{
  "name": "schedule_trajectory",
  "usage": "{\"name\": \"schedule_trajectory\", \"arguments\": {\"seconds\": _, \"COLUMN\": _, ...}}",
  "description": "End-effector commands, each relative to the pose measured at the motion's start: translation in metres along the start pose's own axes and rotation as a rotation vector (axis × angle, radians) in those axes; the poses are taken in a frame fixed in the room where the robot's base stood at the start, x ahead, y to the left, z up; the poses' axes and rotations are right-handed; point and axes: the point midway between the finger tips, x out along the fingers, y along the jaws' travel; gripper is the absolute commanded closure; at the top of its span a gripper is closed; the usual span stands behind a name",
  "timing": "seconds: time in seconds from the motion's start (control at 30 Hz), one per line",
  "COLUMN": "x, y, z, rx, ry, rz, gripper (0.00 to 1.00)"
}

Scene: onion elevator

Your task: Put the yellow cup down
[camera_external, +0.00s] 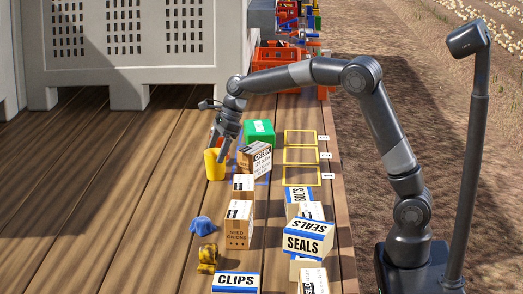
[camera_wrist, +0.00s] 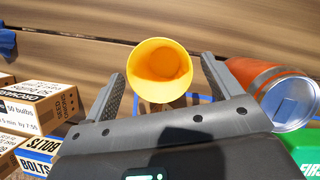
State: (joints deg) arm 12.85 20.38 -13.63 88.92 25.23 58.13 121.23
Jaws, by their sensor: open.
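The yellow cup (camera_external: 214,166) stands upright on the wooden deck, left of a cardboard box, in the external view. In the wrist view the cup (camera_wrist: 160,72) shows from above, its open mouth toward the camera and its inside empty. My gripper (camera_external: 223,157) points down at the cup. In the wrist view my gripper (camera_wrist: 163,78) is open, with one finger on each side of the cup and a visible gap at each finger. The cup's lower part is hidden in the wrist view.
A green box (camera_external: 259,132) and cardboard boxes (camera_external: 254,158) stand beside the cup. A blue cloth-like item (camera_external: 202,226) is nearer the camera. Yellow-outlined squares (camera_external: 301,155) are empty. The deck at left is clear.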

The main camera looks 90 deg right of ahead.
Motion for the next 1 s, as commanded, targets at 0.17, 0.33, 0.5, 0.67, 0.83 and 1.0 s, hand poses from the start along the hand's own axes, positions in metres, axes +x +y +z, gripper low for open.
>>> {"name": "schedule_trajectory", "arguments": {"seconds": 0.17, "x": -0.042, "y": 0.000, "z": 0.001, "rx": -0.001, "ry": -0.003, "rz": -0.002, "gripper": 0.16}}
{"name": "schedule_trajectory", "arguments": {"seconds": 0.33, "x": -0.074, "y": 0.000, "z": 0.000, "rx": 0.000, "ry": -0.002, "rz": -0.002, "gripper": 0.16}}
{"name": "schedule_trajectory", "arguments": {"seconds": 0.5, "x": -0.094, "y": 0.000, "z": 0.000, "rx": 0.000, "ry": -0.001, "rz": -0.001, "gripper": 0.16}}
{"name": "schedule_trajectory", "arguments": {"seconds": 0.67, "x": -0.099, "y": 0.000, "z": 0.000, "rx": -0.001, "ry": 0.000, "rz": 0.000, "gripper": 0.16}}
{"name": "schedule_trajectory", "arguments": {"seconds": 0.83, "x": -0.107, "y": 0.016, "z": -0.003, "rx": -0.099, "ry": -0.006, "rz": -0.001, "gripper": 0.16}}
{"name": "schedule_trajectory", "arguments": {"seconds": 1.0, "x": -0.126, "y": 0.070, "z": -0.020, "rx": -0.455, "ry": -0.012, "rz": -0.012, "gripper": 0.16}}
